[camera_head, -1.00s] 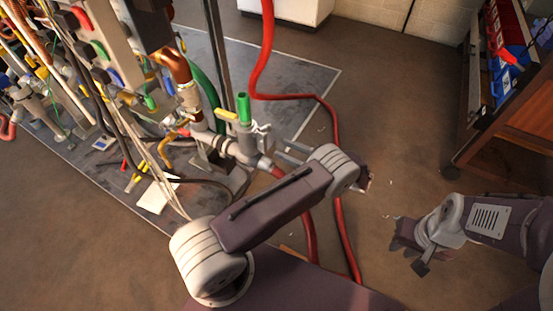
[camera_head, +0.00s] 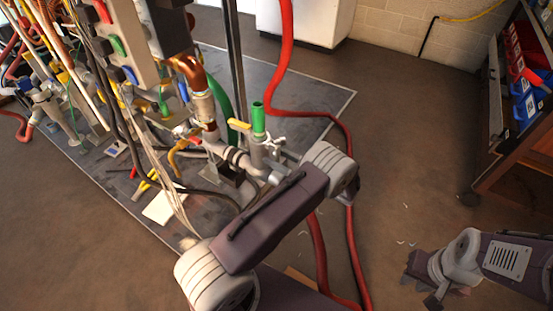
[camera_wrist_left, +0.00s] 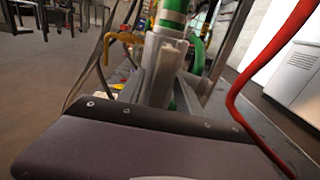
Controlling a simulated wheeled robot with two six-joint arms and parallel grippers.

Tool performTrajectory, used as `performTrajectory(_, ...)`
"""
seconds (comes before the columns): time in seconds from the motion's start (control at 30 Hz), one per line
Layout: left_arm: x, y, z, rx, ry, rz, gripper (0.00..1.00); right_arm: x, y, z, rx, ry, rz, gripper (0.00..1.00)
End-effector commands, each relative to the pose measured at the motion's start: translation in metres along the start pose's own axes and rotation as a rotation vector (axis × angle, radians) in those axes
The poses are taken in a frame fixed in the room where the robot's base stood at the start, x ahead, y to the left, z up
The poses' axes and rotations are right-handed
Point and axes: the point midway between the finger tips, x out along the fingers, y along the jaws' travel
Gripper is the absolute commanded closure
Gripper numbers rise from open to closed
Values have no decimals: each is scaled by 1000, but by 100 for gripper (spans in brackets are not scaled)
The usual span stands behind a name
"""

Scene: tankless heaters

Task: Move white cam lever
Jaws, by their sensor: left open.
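The pale cam lever (camera_head: 276,141) sticks out at the right of a grey coupling (camera_head: 258,150) under a green pipe end (camera_head: 258,118) in the head view. The green pipe also shows in the left wrist view (camera_wrist_left: 172,15), close ahead. My left gripper (camera_head: 287,158) is open beside the coupling, its fingers partly hidden behind my own arm. I cannot tell whether a finger touches the lever. My right gripper (camera_head: 420,280) is at the lower right over bare floor, away from the pipes; its jaw opening is unclear.
A yellow-handled valve (camera_head: 239,125) sits left of the green pipe. A red hose (camera_head: 283,75) runs behind and right of my left arm. Pipes and cables crowd the left. A wooden rack with bins (camera_head: 520,165) stands right. Floor between is open.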

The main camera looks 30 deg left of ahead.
Motion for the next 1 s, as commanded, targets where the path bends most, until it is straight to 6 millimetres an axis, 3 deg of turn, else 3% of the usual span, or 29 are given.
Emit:
performTrajectory(0.07, 0, 0, 0, 0, 0, 0, 58, 0, 0, 0, 0, 0, 0, 76)
performTrajectory(0.1, 0, 0, 0, 0, 0, 0, 64, 0, 0, 0, 0, 0, 0, 76)
performTrajectory(0.23, 0, 0, 0, 0, 0, 0, 100, 0, 0, 0, 0, 0, 0, 76)
performTrajectory(1.0, -1, 0, 0, 0, 1, 0, 100, 0, 0, 0, 0, 0, 0, 76)
